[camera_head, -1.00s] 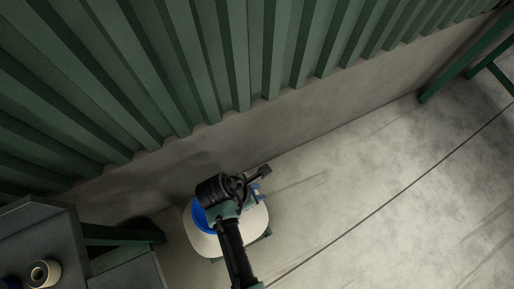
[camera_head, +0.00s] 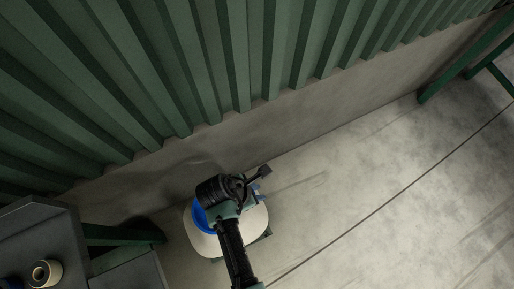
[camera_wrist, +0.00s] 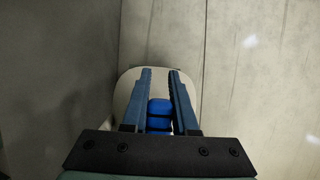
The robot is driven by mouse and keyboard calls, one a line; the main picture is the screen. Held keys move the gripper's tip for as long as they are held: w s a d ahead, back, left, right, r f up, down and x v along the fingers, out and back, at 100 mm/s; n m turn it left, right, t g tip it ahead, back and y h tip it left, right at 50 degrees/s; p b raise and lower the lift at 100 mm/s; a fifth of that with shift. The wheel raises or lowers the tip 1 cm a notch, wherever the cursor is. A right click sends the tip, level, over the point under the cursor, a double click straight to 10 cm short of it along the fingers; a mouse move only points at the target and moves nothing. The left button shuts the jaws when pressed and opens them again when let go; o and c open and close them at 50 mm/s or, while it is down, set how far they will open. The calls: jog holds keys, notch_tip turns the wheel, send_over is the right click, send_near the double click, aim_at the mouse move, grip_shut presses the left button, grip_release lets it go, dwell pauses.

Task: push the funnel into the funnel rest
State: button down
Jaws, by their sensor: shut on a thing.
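In the wrist view my gripper (camera_wrist: 160,72) is shut on a blue piece, which I take to be the funnel (camera_wrist: 160,114). Only a small part of it shows between the fingers. In the head view a blue curved rim (camera_head: 198,217) shows at the left of my wrist, over a pale rounded body (camera_head: 203,243). The pale body also shows behind the fingers in the wrist view (camera_wrist: 128,92). I cannot tell which part is the funnel rest, or how the funnel sits against it.
A green corrugated wall (camera_head: 250,50) stands on a grey concrete base behind. A dark bench (camera_head: 40,225) with a tape roll (camera_head: 46,273) is at the left. A green frame (camera_head: 470,65) stands at the upper right. The concrete floor (camera_head: 400,180) to the right is clear.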

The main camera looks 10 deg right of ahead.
jog(key=shift+r, duration=0.25)
dwell(0.3)
jog(key=shift+r+p, duration=1)
jog(key=shift+p, duration=0.5)
notch_tip(320, 180, up, 6)
jog(key=p, duration=0.7)
jog(key=shift+r+p, duration=0.15)
jog(key=shift+p, duration=0.2)
jog(key=shift+a, duration=0.1)
